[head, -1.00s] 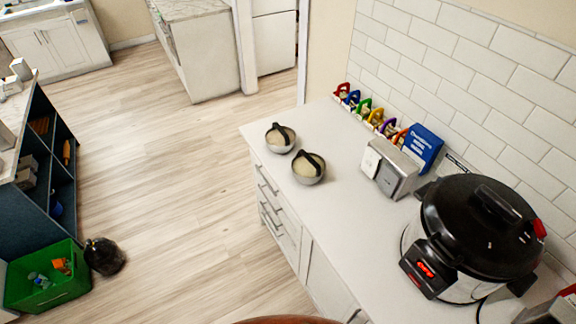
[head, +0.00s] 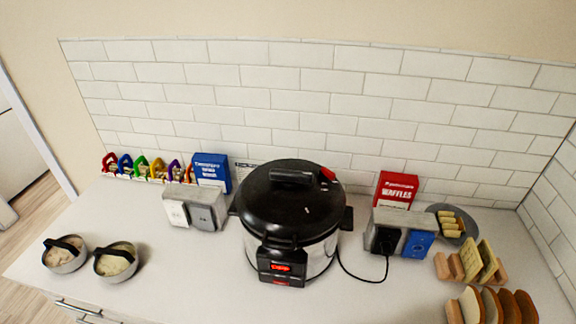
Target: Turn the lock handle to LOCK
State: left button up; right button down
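A large pressure cooker (head: 290,215) with a black lid and steel body stands on the white counter in the middle of the head view. A black lid handle (head: 291,177) lies across its top, with a small red part (head: 327,174) at the lid's right rim. A red-lit panel (head: 281,267) is on its front. A lock label is too small to read. Neither of my grippers is in view.
The counter (head: 190,270) is clear at front left. Two handled bowls (head: 65,254) stand at left, a grey switch box (head: 195,207) and blue box (head: 211,172) behind. At right are a socket box (head: 399,235) with the cooker's cord, a red waffles box (head: 396,190) and bread racks (head: 472,262).

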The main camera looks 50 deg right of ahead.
aim_at(290, 179)
jog(key=z, duration=0.7)
jog(key=k, duration=0.35)
jog(key=z, duration=0.05)
